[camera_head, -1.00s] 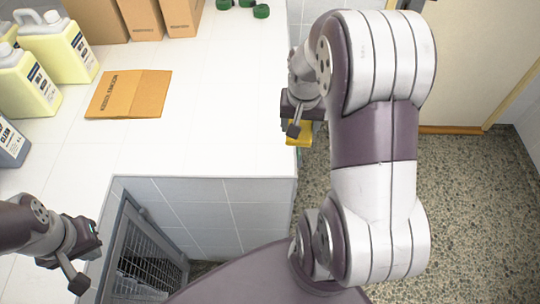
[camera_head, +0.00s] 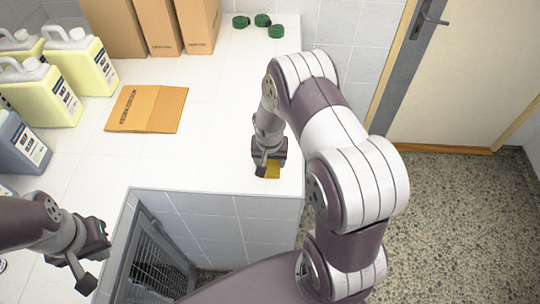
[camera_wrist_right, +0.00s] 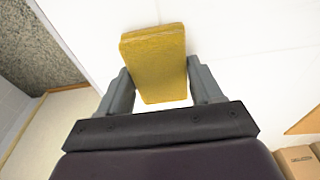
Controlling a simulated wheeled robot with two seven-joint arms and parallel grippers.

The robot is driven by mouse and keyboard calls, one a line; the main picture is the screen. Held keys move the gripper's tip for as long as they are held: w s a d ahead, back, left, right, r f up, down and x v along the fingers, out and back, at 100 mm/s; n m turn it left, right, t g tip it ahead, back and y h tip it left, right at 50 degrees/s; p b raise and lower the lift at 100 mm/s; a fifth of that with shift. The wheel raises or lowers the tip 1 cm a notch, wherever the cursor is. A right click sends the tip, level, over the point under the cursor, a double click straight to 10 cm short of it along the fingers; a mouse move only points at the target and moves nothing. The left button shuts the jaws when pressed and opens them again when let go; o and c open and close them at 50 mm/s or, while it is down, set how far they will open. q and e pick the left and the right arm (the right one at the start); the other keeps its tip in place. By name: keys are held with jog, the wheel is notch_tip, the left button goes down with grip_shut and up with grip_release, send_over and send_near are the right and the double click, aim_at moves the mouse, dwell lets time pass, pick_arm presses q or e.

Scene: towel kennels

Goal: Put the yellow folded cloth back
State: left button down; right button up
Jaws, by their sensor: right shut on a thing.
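The yellow folded cloth (camera_wrist_right: 155,62) is a flat, thick block between the two fingers of my right gripper (camera_wrist_right: 157,88) in the right wrist view. My right gripper is shut on it. In the head view, my right gripper (camera_head: 267,168) points down over the right part of the white tiled counter (camera_head: 215,140). A small part of the cloth (camera_head: 272,171) shows beside its fingers. I cannot tell whether the cloth touches the counter. My left gripper (camera_head: 90,268) is at the lower left, and its fingertips are unclear.
Yellow jugs (camera_head: 80,62) and a dark jug (camera_head: 22,148) stand at the left. A flat piece of cardboard (camera_head: 146,109) lies on the counter. Cardboard boxes (camera_head: 155,25) and green rolls (camera_head: 262,20) are at the back. A barred kennel door (camera_head: 150,255) stands below the counter's front edge.

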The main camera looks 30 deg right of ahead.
aim_at(269, 168)
jog(key=shift+f, duration=0.15)
jog(key=shift+f+b, duration=0.15)
jog(key=shift+b, duration=0.15)
jog(key=o, duration=1)
jog(key=shift+r, duration=0.25)
notch_tip(269, 168, up, 12)
jog(key=s+a+b, duration=0.1)
jog(key=s+b, duration=0.1)
jog(key=b, duration=0.1)
jog(key=s+a+r+n+y, duration=0.1)
jog(key=s+a+n, duration=0.25)
jog(key=s, duration=0.25)
jog(key=s+a+r+n, duration=0.1)
jog(key=s+a+n, duration=0.25)
jog(key=s, duration=0.25)
jog(key=f+b, duration=0.5)
jog(key=shift+w+a+f, duration=0.1)
jog(key=shift+w+f, duration=0.1)
jog(key=shift+w, duration=0.1)
